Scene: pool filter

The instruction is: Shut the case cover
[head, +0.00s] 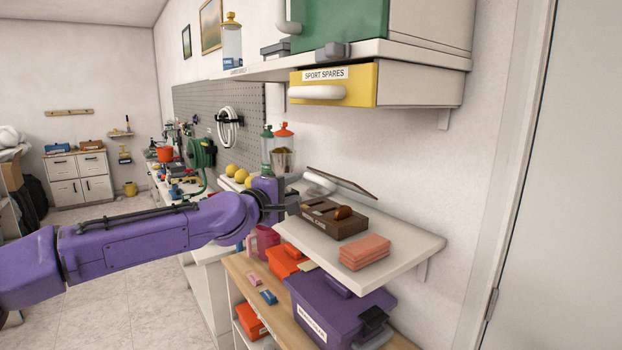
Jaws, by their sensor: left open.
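The brown case (333,220) sits on the white wall shelf, with a label on its front and a reddish-brown rounded thing on top. Its cover (345,183) shows as a thin dark panel, raised and tilted above the back of the case. A white rounded bar (320,182) is at the cover's left end. My left gripper (293,194) is open at the left of the case, close to the bar and cover; I cannot tell whether it touches them. Its fingertips are small and hard to make out. My right gripper is out of view.
Salmon-coloured stacked blocks (365,252) lie in front of the case on the white shelf (408,252). A yellow drawer (350,85) hangs above. Red-topped and green bottles (283,137) stand behind my gripper. A purple box (325,305) sits below.

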